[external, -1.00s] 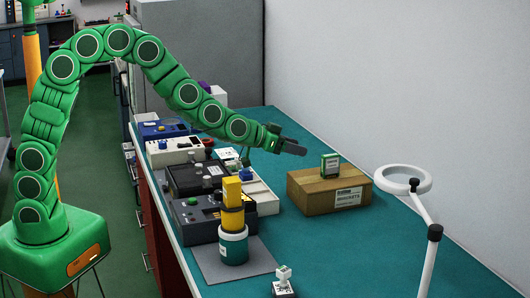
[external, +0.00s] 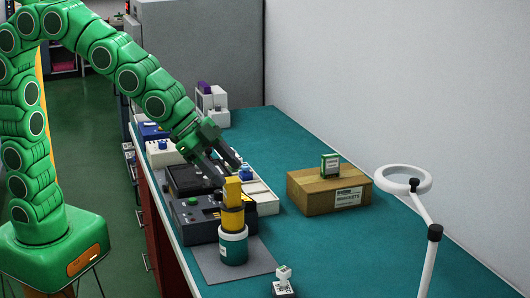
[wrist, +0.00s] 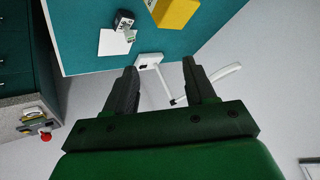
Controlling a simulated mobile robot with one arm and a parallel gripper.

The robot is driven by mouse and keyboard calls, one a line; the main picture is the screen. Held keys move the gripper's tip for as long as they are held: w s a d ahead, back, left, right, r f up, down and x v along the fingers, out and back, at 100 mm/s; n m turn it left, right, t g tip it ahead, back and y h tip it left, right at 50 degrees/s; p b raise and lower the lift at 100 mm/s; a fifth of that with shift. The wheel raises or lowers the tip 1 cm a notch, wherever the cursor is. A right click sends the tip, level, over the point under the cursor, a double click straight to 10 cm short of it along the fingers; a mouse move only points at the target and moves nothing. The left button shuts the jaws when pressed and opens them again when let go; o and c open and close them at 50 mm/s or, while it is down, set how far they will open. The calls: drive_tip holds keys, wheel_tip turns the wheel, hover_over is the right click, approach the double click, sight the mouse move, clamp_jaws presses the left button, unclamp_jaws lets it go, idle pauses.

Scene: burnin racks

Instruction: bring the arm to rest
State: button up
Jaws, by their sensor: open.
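My green arm (external: 128,80) arches over from the left, bent down toward the bench. My gripper (external: 229,172) hangs at its end, above the black and grey bench instruments and just behind the yellow block stack in the picture. Its two dark fingers are apart and nothing is between them. In the wrist view my gripper (wrist: 160,66) also shows open and empty, with the teal bench top beyond the fingers.
A cardboard box (external: 312,197) carries a small green-and-white device (external: 330,165). A white ring lamp (external: 424,186) stands front right. Teal bench is clear between.

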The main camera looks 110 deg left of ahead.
drive_tip(key=s+d+f+n+g, duration=0.1)
drive_tip(key=s+d+g, duration=0.2)
drive_tip(key=s, duration=0.9)
drive_tip(key=s+d+f+g+h, duration=0.1)
drive_tip(key=s+d+f+g, duration=0.1)
drive_tip(key=s, duration=1.1)
drive_tip(key=s+d+f+n+g+h, duration=0.1)
drive_tip(key=s+d+g, duration=0.3)
drive_tip(key=s, duration=0.9)
drive_tip(key=shift+d+f+n+g, duration=0.3)
drive_tip(key=shift+d+f, duration=0.05)
drive_tip(key=shift+d, duration=0.45)
drive_tip(key=shift+s, duration=0.1)
